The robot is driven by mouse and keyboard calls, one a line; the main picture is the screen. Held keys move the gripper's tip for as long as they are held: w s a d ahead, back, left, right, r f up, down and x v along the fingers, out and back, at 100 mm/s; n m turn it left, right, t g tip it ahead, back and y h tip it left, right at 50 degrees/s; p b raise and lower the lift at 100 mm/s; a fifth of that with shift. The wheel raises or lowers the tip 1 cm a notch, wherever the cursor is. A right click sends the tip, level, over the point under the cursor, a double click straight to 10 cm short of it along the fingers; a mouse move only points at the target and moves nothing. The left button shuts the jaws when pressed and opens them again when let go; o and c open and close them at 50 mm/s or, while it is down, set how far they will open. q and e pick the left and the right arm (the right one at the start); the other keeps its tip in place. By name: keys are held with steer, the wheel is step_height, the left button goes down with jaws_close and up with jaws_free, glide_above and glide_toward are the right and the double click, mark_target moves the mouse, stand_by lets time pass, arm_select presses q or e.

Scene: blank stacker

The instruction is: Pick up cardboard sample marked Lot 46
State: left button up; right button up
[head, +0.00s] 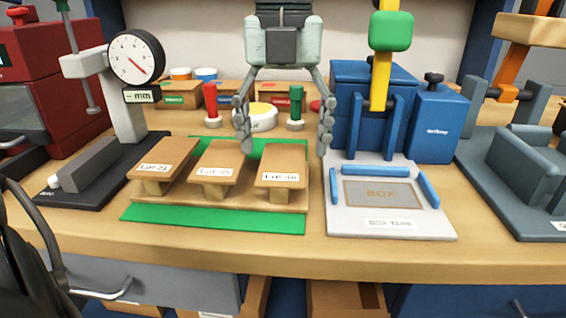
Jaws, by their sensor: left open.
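Three brown cardboard samples stand in a row on a wooden rack (220,207) over a green mat (215,219). The right sample (284,165) has a white label that seems to read Lot 46, though the print is small. The left sample (162,157) reads Lot 21. The middle sample (220,158) has a label I cannot read surely. My left gripper (284,140) hangs above and behind the right sample, fingers spread wide and pointing down. Nothing is between its fingers.
A dial gauge (136,58) on a stand is at the left. A box tape plate (385,225) with blue edge bars and a blue press (360,100) are at the right. Red (211,105) and green (297,105) posts stand behind the samples. The table's front strip is clear.

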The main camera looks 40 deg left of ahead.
arm_select(q)
steer(key=shift+f, duration=0.1)
stand_by(0.4)
steer(key=c, duration=0.8)
